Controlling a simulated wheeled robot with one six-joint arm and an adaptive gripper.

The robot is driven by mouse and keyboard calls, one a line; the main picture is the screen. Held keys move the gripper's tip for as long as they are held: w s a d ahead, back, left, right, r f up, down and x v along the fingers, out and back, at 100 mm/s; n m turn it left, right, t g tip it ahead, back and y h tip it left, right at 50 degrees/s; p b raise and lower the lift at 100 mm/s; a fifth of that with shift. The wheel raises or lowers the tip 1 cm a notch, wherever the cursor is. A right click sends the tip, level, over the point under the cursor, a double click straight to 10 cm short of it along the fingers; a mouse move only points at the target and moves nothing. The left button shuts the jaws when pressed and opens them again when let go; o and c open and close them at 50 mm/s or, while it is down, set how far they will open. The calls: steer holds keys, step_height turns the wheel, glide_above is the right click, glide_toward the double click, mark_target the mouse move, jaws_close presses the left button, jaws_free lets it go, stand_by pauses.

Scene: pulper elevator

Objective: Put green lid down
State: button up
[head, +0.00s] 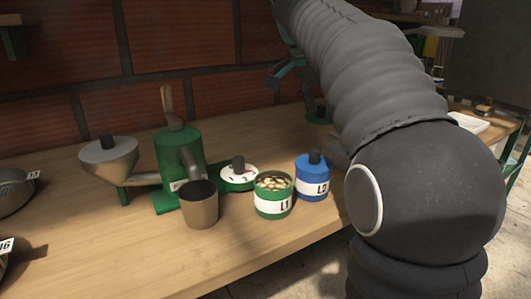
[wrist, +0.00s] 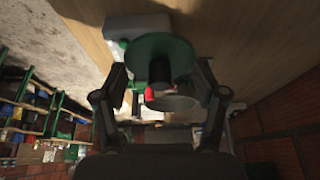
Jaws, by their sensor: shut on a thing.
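In the wrist view my gripper (wrist: 162,78) is shut on the dark knob of the green lid (wrist: 160,46), a round green disc between its fingertips. The green jar L1 (head: 272,203) stands open, with pale beans showing inside. The blue jar L2 (head: 312,183) beside it has its blue lid on.
A white dial with a dark knob (head: 239,179) stands behind L1. A brown cup (head: 200,207), a green machine (head: 178,150) and a metal funnel (head: 109,153) stand to the left. The table's front strip (head: 150,258) is clear. A brick wall (head: 170,45) rises behind.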

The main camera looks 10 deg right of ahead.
glide_above(275, 154)
steer(key=a, duration=0.1)
steer(key=f, duration=0.6)
steer(key=shift+s+a+f, duration=0.15)
steer(key=shift+s+f, duration=0.15)
steer(key=shift+s, duration=0.1)
steer(key=shift+a+f, duration=0.1)
steer(key=shift+f, duration=0.1)
steer(key=shift+f+b, duration=0.45)
steer(key=shift+f, duration=1.45)
steer(key=shift+f, duration=0.2)
steer(key=o, duration=0.9)
steer(key=shift+r, duration=0.1)
steer(key=p+v, duration=0.2)
steer(key=v, duration=1)
steer(key=shift+r+p, duration=0.2)
steer(key=shift+p, duration=0.1)
